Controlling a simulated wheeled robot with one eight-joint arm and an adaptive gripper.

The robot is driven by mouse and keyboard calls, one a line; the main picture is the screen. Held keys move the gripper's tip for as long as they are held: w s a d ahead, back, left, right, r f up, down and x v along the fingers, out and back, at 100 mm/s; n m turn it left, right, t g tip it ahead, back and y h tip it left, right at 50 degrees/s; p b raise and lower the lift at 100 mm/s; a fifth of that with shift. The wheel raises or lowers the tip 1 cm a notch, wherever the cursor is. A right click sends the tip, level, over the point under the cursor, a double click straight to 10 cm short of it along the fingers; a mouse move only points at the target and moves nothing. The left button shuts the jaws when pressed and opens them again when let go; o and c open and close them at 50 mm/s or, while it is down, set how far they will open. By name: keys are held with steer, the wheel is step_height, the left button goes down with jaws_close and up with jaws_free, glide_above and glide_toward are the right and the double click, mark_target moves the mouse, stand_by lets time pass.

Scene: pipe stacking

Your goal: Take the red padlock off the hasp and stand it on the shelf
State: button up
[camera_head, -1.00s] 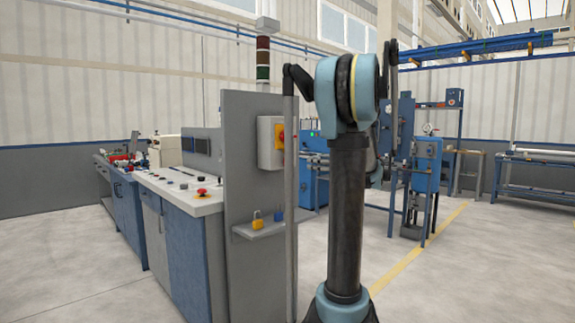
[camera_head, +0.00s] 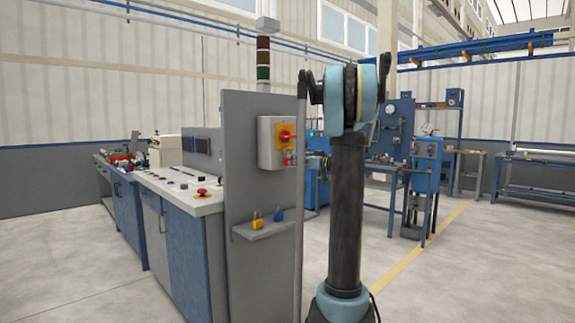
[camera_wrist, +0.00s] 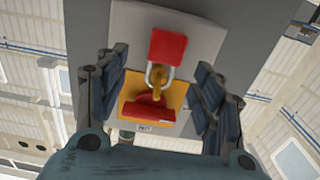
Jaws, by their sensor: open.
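The red padlock (camera_wrist: 168,47) hangs by its silver shackle (camera_wrist: 158,74) at the yellow hasp on the switch box; in the head view it is a small red shape (camera_head: 289,159) under the red rotary handle (camera_head: 286,136). In the wrist view my gripper (camera_wrist: 161,62) is open, with one finger to each side of the padlock and visible gaps. I cannot tell how far ahead of the fingertips the padlock is. The small grey shelf (camera_head: 243,233) is on the panel below the box.
A yellow padlock (camera_head: 258,220) and a blue padlock (camera_head: 279,214) stand on the shelf, the blue one toward its right end. The grey switch box (camera_head: 266,152) is on the tall grey panel (camera_head: 243,180). A control desk (camera_head: 180,192) stands left of the panel.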

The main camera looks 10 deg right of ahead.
steer(key=shift+a+x, duration=0.2)
steer(key=shift+x, duration=2.4)
steer(key=shift+s+r, duration=0.1)
steer(key=shift+s, duration=0.1)
steer(key=c, duration=1.2)
